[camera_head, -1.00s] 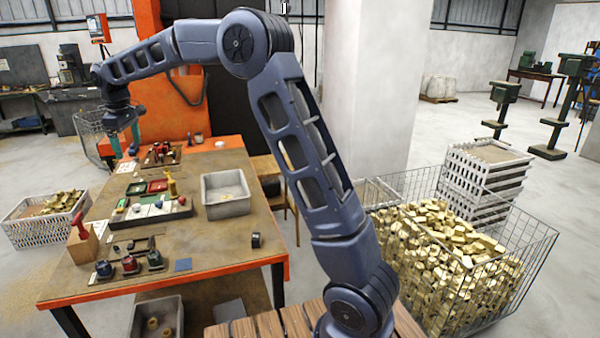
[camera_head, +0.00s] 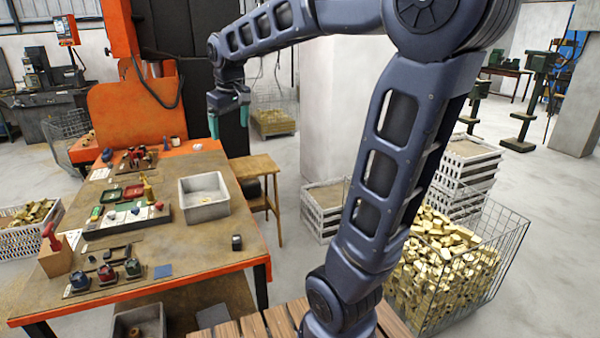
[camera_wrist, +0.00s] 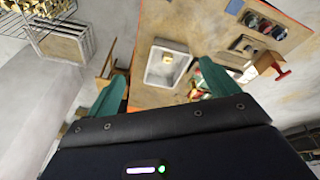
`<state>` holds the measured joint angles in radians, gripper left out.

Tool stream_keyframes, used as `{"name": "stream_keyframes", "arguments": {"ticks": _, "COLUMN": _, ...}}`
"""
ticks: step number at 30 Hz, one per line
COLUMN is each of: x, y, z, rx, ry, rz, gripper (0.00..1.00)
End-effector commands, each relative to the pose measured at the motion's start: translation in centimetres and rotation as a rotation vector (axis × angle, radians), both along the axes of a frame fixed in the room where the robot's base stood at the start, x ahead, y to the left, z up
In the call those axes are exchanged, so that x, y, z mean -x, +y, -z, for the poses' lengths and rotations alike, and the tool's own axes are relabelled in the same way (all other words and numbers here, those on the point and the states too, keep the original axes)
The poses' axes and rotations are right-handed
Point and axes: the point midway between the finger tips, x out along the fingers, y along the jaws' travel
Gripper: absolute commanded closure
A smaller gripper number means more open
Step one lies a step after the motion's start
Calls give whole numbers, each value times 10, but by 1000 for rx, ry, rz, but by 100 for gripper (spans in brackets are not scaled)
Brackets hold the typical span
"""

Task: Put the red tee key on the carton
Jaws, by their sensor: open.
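A red T-shaped handle (camera_head: 48,233), which looks like the red tee key, stands up at a brown box-like block (camera_head: 55,259) at the table's left edge. The block may be the carton; I cannot tell whether the key is set in it or lies on it. The red handle (camera_wrist: 283,74) and the block (camera_wrist: 264,62) also show at the right of the wrist view. My gripper (camera_head: 229,128) is open and empty, raised near the table's far right corner, well away from both. Its teal fingers also show in the wrist view (camera_wrist: 162,75).
The table (camera_head: 205,243) carries a grey bin (camera_head: 204,208), a tray of small parts (camera_head: 128,219) and several coloured pieces at the front. A wooden stool (camera_head: 255,167) stands right of the table. A wire basket of brass blocks (camera_head: 445,262) stands further right.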

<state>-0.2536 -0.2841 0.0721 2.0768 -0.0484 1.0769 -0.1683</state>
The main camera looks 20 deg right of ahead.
Motion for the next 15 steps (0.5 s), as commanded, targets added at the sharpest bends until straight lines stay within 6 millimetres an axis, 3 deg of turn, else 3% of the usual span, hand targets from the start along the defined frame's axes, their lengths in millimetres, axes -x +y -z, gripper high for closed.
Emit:
{"name": "stream_keyframes", "arguments": {"ticks": 1, "x": 14, "y": -16, "z": 2, "rx": -9, "ry": -10, "rz": 38, "gripper": 13}}
{"name": "stream_keyframes", "arguments": {"ticks": 6, "x": 59, "y": -60, "z": 18, "rx": -40, "ry": -37, "rz": 161, "gripper": 13}}
{"name": "stream_keyframes", "arguments": {"ticks": 15, "x": 139, "y": -116, "z": 61, "rx": -104, "ry": -86, "rz": 370, "gripper": 13}}
